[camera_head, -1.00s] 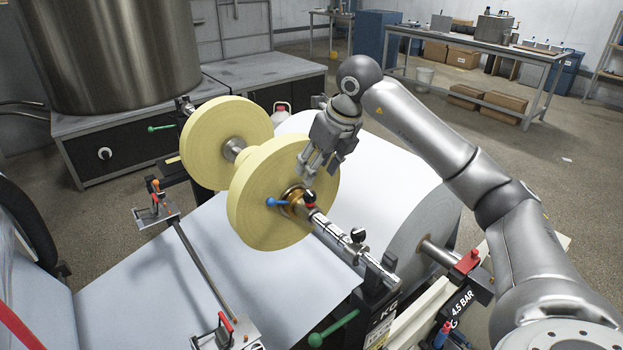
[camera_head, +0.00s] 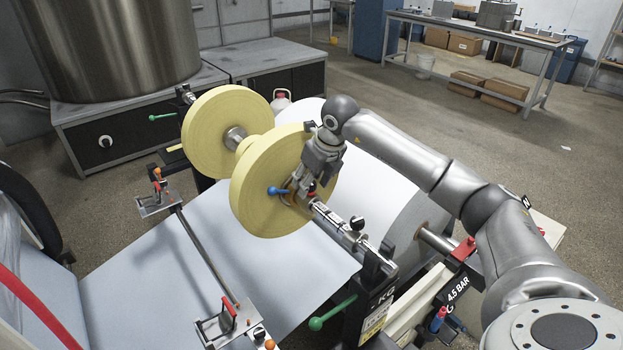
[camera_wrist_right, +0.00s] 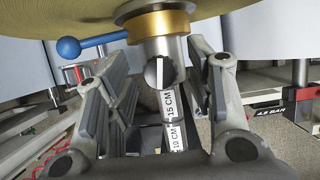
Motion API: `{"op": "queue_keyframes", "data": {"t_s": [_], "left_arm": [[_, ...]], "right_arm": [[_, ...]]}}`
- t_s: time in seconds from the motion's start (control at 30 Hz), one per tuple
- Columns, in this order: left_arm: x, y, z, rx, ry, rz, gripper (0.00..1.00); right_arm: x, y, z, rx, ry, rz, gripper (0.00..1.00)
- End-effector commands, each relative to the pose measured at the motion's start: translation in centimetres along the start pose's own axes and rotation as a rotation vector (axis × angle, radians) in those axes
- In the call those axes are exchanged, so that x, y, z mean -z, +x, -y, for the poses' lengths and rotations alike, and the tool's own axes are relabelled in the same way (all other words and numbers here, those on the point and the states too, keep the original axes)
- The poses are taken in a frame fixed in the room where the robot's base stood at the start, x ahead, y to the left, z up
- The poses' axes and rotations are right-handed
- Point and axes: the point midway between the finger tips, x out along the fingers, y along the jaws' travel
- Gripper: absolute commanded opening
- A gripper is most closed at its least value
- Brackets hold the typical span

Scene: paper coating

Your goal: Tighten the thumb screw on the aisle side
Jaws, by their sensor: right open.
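A thumb screw with a round dark-and-silver head (camera_wrist_right: 160,72) sits on the shaft close to the brass collar (camera_wrist_right: 158,28) in the right wrist view. My right gripper (camera_wrist_right: 160,85) is open, one finger on each side of the screw with visible gaps. In the head view my right gripper (camera_head: 303,190) reaches down at the near face of the yellow roll (camera_head: 262,200) and partly hides the screw there. A second black knob (camera_head: 357,223) stands farther out on the shaft. My left gripper is not in view.
A blue-knobbed lever (camera_wrist_right: 68,47) sticks out left of the collar, near the left finger. The shaft (camera_head: 335,228) carries centimetre labels. A large white roll (camera_head: 400,215) lies behind. A green-handled lever (camera_head: 318,322) is at the front.

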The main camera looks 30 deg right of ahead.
Motion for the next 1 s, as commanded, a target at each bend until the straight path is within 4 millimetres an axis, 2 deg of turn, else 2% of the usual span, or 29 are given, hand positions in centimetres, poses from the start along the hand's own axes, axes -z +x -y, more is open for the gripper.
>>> {"op": "queue_keyframes", "data": {"t_s": [0.17, 0.5, 0.77, 1.0], "left_arm": [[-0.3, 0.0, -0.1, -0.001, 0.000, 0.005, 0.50], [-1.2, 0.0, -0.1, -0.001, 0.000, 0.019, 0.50], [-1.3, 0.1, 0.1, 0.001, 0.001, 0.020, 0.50], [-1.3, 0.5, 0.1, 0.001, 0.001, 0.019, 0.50]], "right_arm": [[0.0, 0.0, 0.0, 0.000, 0.000, 0.000, 0.48], [0.0, 0.0, 0.0, -0.001, 0.000, 0.000, 0.04], [0.0, 0.0, -0.1, 0.009, 0.022, 0.000, 0.04], [0.0, 0.1, -0.2, 0.052, 0.128, 0.001, 0.04]]}}
